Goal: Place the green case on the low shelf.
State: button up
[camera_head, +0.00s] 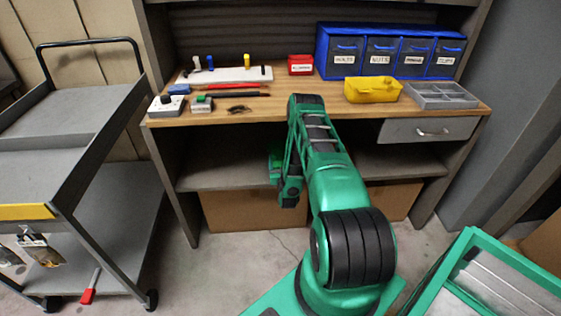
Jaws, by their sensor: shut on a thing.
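My green arm reaches over the floor to the front of the workbench. My gripper (281,178) is at the front of the low shelf (225,175), below the bench top. Its fingers are mostly hidden by my own wrist. A small green piece, which looks like part of the green case (274,162), shows at the left of the wrist. The gripper is shut on it. Most of the case is hidden, and I cannot tell whether it touches the shelf board. The visible shelf to the left is bare.
On the bench top (270,112) are a yellow case (372,89), a red box (300,64), blue bins (390,50), a grey tray (440,95) and small tools. Cardboard boxes (240,210) stand under the shelf. A grey cart (85,130) is at left, a green-framed cart (490,275) at right.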

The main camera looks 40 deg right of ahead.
jog(key=o, duration=1.4)
jog(key=v, duration=1.2)
